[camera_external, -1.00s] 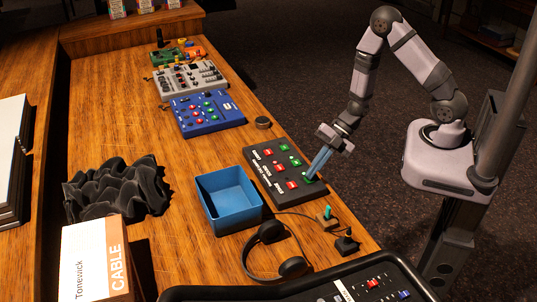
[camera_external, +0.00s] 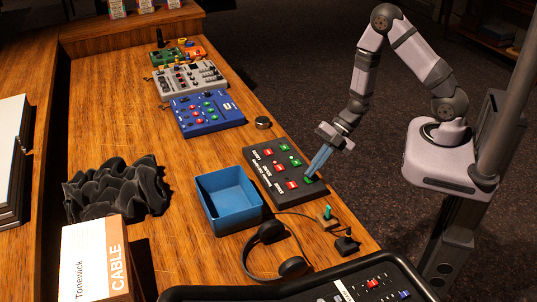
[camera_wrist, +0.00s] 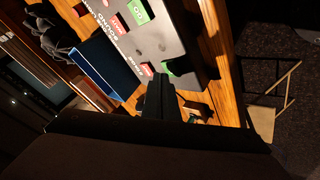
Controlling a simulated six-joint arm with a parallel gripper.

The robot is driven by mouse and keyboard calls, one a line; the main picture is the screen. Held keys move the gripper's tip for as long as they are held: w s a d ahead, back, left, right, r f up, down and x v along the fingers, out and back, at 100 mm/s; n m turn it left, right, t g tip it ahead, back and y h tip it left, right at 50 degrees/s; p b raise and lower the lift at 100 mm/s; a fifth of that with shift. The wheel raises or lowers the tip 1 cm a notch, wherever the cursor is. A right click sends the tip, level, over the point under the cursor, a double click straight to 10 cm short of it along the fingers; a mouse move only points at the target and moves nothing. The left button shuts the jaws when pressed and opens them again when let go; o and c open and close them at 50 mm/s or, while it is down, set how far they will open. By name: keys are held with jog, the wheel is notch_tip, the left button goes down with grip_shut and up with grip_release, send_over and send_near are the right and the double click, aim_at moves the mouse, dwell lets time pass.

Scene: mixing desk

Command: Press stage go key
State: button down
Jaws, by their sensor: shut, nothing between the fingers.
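The black cue panel (camera_external: 262,178) lies on the desk near its right edge, with a column of red keys and a column of green keys. The green key at the near end (camera_external: 308,180) is beside a red key (camera_external: 292,184). In the wrist view this green key (camera_wrist: 180,66) shows just ahead of the fingers, with a red key (camera_wrist: 147,69) to its left. My gripper (camera_external: 310,176) is shut and empty, pointing down with its tips at this green key. I cannot tell whether they touch it.
A blue open bin (camera_external: 228,198) stands left of the panel. Headphones (camera_external: 270,235) and a small joystick-like switch (camera_external: 327,218) lie nearer the camera. A blue mixer (camera_external: 205,112) and a round dark knob (camera_external: 263,122) sit farther back.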

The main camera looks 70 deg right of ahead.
jog(key=shift+r, duration=0.2)
notch_tip(320, 180, up, 6)
jog(key=p, duration=0.5)
jog(key=shift+f, duration=0.15)
dwell(0.5)
